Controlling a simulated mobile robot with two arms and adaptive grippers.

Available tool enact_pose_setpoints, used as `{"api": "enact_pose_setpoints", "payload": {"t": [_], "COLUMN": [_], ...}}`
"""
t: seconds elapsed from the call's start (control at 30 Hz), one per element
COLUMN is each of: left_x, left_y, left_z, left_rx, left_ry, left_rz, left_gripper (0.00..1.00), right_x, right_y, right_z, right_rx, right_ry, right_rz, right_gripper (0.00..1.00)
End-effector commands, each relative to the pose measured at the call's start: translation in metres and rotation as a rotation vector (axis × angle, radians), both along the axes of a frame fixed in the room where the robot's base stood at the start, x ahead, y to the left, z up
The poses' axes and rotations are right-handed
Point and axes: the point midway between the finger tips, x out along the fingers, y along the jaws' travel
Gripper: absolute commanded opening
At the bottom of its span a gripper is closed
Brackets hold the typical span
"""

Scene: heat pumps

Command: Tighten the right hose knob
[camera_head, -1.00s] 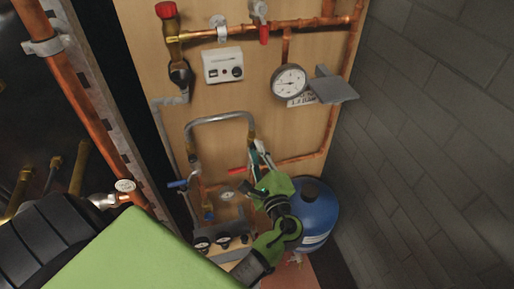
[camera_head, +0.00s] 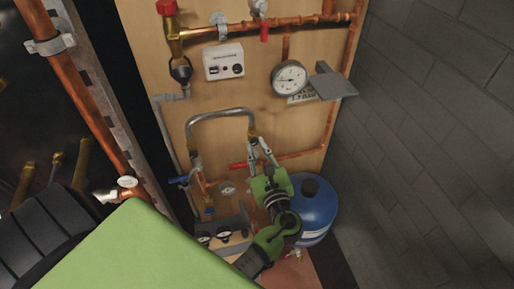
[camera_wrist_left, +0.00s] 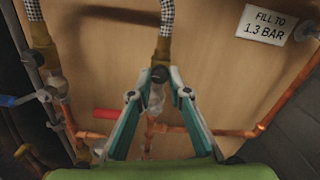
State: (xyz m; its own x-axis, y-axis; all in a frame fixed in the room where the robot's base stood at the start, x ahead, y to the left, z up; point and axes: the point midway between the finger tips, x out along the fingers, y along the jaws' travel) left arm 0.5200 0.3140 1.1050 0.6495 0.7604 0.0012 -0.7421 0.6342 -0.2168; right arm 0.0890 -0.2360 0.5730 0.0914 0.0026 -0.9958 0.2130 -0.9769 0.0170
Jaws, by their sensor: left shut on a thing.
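The grey braided hose (camera_head: 222,114) forms an upside-down U on the wooden board. Its right leg ends in a brass hose knob (camera_head: 251,137), also seen in the left wrist view (camera_wrist_left: 161,52). My left gripper (camera_head: 259,146) reaches up from below. In the left wrist view its two fingertips (camera_wrist_left: 161,77) are shut on the lower end of the right hose knob, one on each side. The fingertips hide part of this end. The left hose knob (camera_wrist_left: 48,63) is free, to the left. My right gripper is not in view.
A red-handled valve (camera_head: 238,166) and copper pipe lie close to the gripper. A blue-handled valve (camera_head: 178,182) is at left, a blue tank (camera_head: 317,208) at lower right. A pressure gauge (camera_head: 289,78) and grey shelf (camera_head: 333,84) are above. A grey brick wall (camera_head: 430,130) stands right.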

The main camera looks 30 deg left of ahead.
Motion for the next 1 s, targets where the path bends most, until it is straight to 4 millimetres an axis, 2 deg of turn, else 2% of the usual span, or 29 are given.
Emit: {"api": "enact_pose_setpoints", "payload": {"t": [0.57,0.6,0.67,1.0], "left_x": [-0.0010,-0.0010,-0.0009,-0.0010], "left_y": [-0.0007,-0.0008,-0.0007,-0.0009], "left_z": [-0.0034,-0.0035,-0.0034,-0.0015], "left_rx": [0.021,0.021,0.020,0.022], "left_ry": [0.035,0.035,0.034,0.030], "left_rz": [0.000,0.000,0.000,-0.001], "left_gripper": [0.00,0.20,0.34,0.34], "right_x": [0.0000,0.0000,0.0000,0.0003], "right_y": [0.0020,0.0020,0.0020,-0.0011], "right_z": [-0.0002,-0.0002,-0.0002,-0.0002], "right_rx": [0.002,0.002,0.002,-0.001], "right_ry": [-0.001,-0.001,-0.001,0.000], "right_rz": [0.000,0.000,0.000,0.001], "right_gripper": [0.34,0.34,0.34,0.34]}}
